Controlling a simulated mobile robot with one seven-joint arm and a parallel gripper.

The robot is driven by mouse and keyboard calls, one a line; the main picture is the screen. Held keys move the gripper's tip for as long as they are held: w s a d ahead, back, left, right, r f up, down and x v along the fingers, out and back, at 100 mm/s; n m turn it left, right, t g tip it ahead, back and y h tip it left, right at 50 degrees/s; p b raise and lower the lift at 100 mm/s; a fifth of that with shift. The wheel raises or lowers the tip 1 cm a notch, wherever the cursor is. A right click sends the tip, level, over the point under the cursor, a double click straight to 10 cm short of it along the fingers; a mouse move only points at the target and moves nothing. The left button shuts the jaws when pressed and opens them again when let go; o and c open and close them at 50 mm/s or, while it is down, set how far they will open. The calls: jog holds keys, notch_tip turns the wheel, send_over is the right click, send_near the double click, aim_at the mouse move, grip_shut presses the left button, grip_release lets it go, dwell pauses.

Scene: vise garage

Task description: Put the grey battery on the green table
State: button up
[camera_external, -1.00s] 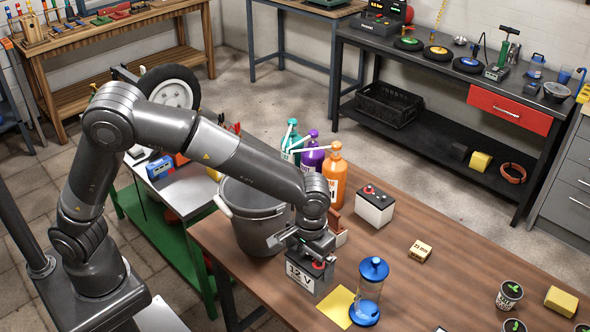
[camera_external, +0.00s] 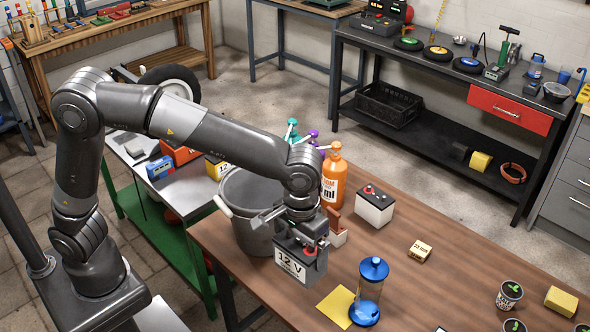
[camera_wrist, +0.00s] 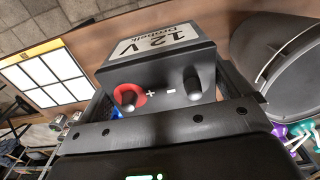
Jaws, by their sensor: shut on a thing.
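The grey battery (camera_external: 301,260) has a white "12 V" label and hangs in my gripper (camera_external: 303,238) above the left end of the brown wooden table. In the wrist view the battery (camera_wrist: 165,65) fills the space between the fingers, with a red-ringed plus terminal and a dark minus terminal facing the camera. My gripper is shut on it. The green table (camera_external: 177,252) stands to the left of the wooden table, with a green frame and a metallic top.
A grey bucket (camera_external: 236,205) stands just left of the held battery, between it and the green table. An orange bottle (camera_external: 333,178) and a white battery (camera_external: 374,207) stand behind.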

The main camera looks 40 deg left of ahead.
aim_at(301, 242)
notch_tip(301, 242, up, 11)
jog(key=shift+f, duration=0.1)
jog(key=shift+w+a, duration=0.25)
jog(key=w+a+n, duration=0.4)
jog(key=w+a, duration=0.3)
jog(key=a, duration=0.6)
jog(key=w+a+n, duration=0.4)
jog(key=w+a, duration=0.2)
jog(key=a, duration=0.7)
jog(key=s+a+n, duration=0.2)
jog(key=a+n, duration=0.3)
jog(key=a, duration=1)
jog(key=s+a+n, duration=0.2)
jog(key=a+n, duration=0.3)
jog(key=a, duration=0.9)
notch_tip(301, 242, down, 26)
jog(key=shift+w+a+f, duration=0.25)
jog(key=shift+a+f, duration=1.55)
jog(key=shift+a, duration=0.15)
jog(key=shift+w+a+f, duration=0.3)
jog(key=shift+a+f, duration=1.45)
jog(key=shift+a, duration=0.25)
jog(key=shift+w+a+f, duration=0.25)
jog(key=shift+a+f, duration=1.55)
jog(key=shift+a, duration=0.15)
